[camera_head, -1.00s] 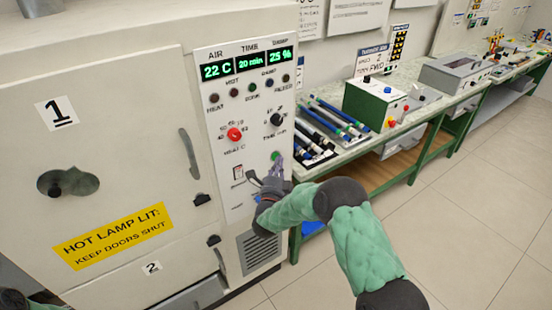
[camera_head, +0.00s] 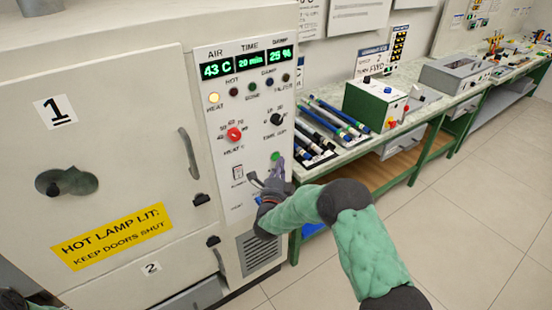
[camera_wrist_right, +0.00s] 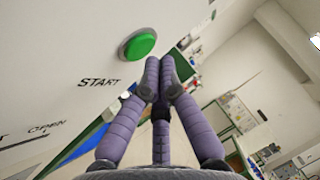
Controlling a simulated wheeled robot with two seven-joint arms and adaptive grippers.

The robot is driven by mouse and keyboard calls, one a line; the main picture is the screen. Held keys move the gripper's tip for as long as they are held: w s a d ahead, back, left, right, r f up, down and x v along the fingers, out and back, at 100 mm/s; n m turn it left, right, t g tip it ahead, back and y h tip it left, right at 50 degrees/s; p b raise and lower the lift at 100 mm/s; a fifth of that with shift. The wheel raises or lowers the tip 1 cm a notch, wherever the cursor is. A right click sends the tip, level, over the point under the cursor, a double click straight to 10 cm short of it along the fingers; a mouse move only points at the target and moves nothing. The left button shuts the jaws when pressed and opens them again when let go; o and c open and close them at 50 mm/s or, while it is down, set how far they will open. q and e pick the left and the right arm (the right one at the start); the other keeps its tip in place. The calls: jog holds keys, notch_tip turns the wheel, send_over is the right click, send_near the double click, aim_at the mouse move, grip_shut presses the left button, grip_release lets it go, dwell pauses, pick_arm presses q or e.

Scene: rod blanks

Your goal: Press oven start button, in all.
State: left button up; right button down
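The oven (camera_head: 130,120) is a large cream cabinet at the left of the head view. Its green start button (camera_head: 275,156) is low on the control panel; it shows large in the right wrist view (camera_wrist_right: 137,45), above the word START. My right gripper (camera_head: 279,167) is just below the button in the head view.
Oven door 1 (camera_head: 110,130) is shut, with a yellow hot lamp label (camera_head: 112,237). To the right, a bench (camera_head: 345,160) carries several rods (camera_head: 330,120) and a green-and-white box (camera_head: 375,103). The tiled floor (camera_head: 470,220) at the right is clear.

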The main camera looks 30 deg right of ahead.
jog(key=shift+s, duration=0.25)
jog(key=shift+s+d, duration=0.2)
jog(key=shift+s, duration=2.2)
jog(key=shift+f, duration=0.1)
jog(key=s+a+f+n+g+y, duration=0.25)
jog(key=a+f+n+y, duration=0.45)
jog(key=f, duration=0.6)
jog(key=s+a+f+n+g+y, duration=0.25)
jog(key=a+f+n+y, duration=0.25)
jog(key=a+f+n, duration=0.55)
jog(key=s+a+f+n+g+y, duration=0.1)
jog(key=s+a+f+n+g, duration=0.1)
jog(key=s, duration=0.5)
jog(key=s+a+f+n+g+y, duration=0.2)
jog(key=s+a+f+g, duration=0.3)
jog(key=s, duration=0.3)
jog(key=s+a+f+n+g+y, duration=0.2)
jog(key=s+a+f+n+g, duration=0.1)
jog(key=s, duration=0.5)
notch_tip(320, 180, down, 2)
jog(key=shift+s+a+f+n+g+p, duration=0.1)
jog(key=shift+s+a+n+g+p, duration=0.05)
jog(key=shift+a+n+g+p, duration=0.25)
